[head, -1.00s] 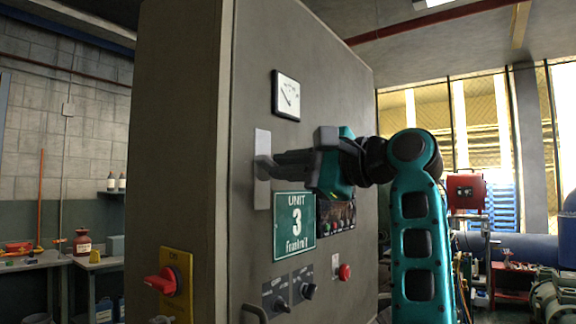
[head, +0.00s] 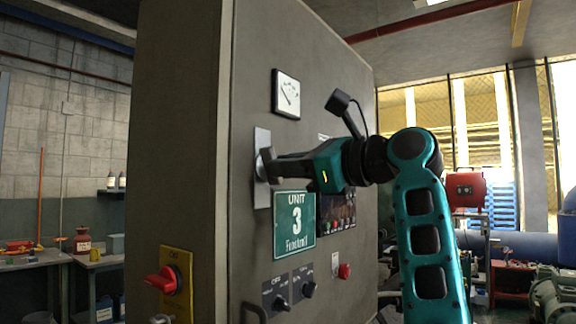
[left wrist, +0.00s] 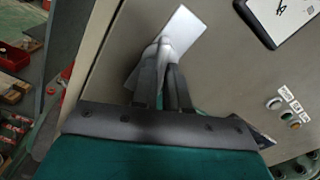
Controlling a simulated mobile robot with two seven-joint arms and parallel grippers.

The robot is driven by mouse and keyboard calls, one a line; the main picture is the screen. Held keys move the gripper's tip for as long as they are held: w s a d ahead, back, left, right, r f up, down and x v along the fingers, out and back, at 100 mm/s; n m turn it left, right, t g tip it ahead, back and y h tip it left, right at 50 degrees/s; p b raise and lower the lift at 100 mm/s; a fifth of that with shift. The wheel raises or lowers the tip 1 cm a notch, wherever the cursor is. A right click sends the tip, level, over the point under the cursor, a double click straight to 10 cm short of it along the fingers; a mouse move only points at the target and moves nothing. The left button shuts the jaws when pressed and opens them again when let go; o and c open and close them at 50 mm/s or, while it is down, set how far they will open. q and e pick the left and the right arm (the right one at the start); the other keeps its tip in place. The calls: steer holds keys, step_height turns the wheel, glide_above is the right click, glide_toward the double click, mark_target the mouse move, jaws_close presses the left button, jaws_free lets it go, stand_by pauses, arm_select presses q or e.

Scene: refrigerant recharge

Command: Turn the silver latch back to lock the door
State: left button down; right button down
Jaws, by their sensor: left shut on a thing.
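The silver latch (head: 264,164) sits on a light metal plate (head: 262,138) near the left edge of the grey cabinet door (head: 340,110). My left gripper (head: 270,166) reaches the latch from the right and is shut on its handle. In the left wrist view, the two dark fingers (left wrist: 162,78) close around the silver latch handle (left wrist: 163,48) in front of the pale plate (left wrist: 187,35). The fingers hide part of the handle, so its exact angle is hard to tell. The door appears flush with the cabinet. My right gripper is not in view.
Near the latch are a gauge (head: 286,94), a green "UNIT 3" sign (head: 294,226), knobs (head: 308,290) and a red button (head: 345,271). A red rotary switch (head: 163,281) on a yellow plate is on the cabinet's side. Workbenches stand at the far left.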

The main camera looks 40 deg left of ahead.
arm_select(q)
steer(key=shift+m, duration=0.4)
steer(key=m, duration=0.3)
steer(key=c, duration=1.2)
jaws_free()
steer(key=shift+w+d, duration=0.15)
steer(key=shift+d, duration=1.35)
steer(key=shift+w+d, duration=0.2)
steer(key=shift+d, duration=1.25)
steer(key=shift+w+d, duration=0.15)
steer(key=shift+d, duration=1.35)
steer(key=shift+d, duration=0.1)
